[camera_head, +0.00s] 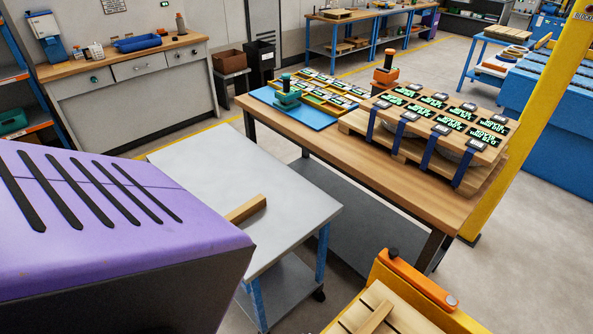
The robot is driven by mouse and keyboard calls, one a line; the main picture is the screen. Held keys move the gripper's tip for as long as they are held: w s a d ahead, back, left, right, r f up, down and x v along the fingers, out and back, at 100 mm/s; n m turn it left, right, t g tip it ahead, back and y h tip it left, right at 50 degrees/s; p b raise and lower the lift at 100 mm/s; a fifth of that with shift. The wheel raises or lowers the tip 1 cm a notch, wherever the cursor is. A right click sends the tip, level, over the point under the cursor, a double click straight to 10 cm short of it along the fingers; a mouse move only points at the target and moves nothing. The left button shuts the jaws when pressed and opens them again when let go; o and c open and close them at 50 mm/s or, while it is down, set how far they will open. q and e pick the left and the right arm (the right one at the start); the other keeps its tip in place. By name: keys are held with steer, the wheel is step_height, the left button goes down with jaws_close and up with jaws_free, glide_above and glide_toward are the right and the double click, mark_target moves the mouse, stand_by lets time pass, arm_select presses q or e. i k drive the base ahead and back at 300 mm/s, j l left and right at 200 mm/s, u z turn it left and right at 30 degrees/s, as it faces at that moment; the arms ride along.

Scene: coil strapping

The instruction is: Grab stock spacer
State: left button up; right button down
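A short wooden bar (245,209), which looks like the stock spacer, lies on the grey top of a wheeled cart (190,160) with blue legs. It lies near the cart's front edge, beside a purple housing. Another wooden strip (375,317) lies on slatted wood at the bottom right, cut off by the frame; I cannot tell whether it is also a spacer. Neither of my grippers is in view.
A purple slotted housing (110,200) fills the left foreground. A wooden table (335,165) behind the cart bears a strapped coil pallet (430,150) and a blue mat (310,116). A yellow post (525,110) stands right. Most of the cart top is clear.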

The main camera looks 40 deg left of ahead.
mark_target(246, 210)
steer(key=l+u, duration=0.1)
steer(key=u, duration=1.85)
steer(key=j+z, duration=0.1)
steer(key=z, duration=0.55)
steer(key=i+j+z, duration=0.1)
steer(key=z, duration=0.2)
steer(key=i+j+z, duration=0.1)
steer(key=j+z, duration=0.2)
